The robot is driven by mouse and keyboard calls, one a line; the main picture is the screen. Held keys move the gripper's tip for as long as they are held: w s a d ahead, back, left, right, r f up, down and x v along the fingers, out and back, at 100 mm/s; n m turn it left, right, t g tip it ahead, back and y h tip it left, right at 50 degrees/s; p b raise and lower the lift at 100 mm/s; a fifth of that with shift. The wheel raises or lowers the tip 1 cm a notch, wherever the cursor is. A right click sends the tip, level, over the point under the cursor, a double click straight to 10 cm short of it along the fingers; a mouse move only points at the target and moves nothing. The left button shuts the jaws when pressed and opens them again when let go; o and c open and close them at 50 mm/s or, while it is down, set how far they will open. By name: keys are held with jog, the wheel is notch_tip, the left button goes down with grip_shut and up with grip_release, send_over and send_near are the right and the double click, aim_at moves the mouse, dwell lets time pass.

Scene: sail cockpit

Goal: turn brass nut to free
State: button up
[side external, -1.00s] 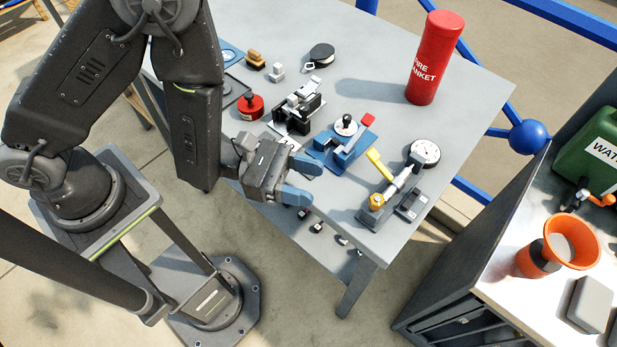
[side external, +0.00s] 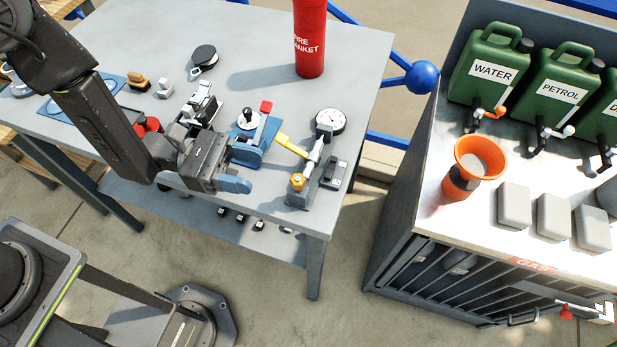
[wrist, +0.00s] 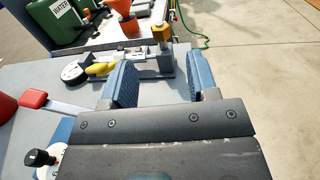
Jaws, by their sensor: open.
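The brass nut (side external: 297,182) sits on top of a small grey fixture (side external: 300,198) near the table's front right corner. A yellow lever (side external: 290,144) angles up beside it. In the wrist view the nut (wrist: 161,33) lies beyond the fingertips, in the gap between them, and the lever (wrist: 102,69) is left of it. My gripper (side external: 241,178) is left of the nut, over the table's front edge and apart from it. Its blue fingers are spread with nothing between them, as the wrist view (wrist: 163,70) shows. In the side view one finger is mostly hidden.
A blue clamp with a red handle (side external: 265,107) stands just behind my gripper. A round gauge (side external: 330,121) is behind the nut, and a red fire blanket cylinder (side external: 310,45) stands at the back. A cabinet with an orange funnel (side external: 480,157) is at right.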

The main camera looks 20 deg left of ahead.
aim_at(298, 185)
jog(key=d, duration=0.7)
jog(key=w+d, duration=0.1)
jog(key=d, duration=0.3)
jog(key=shift+w, duration=0.1)
jog(key=shift+c, duration=0.2)
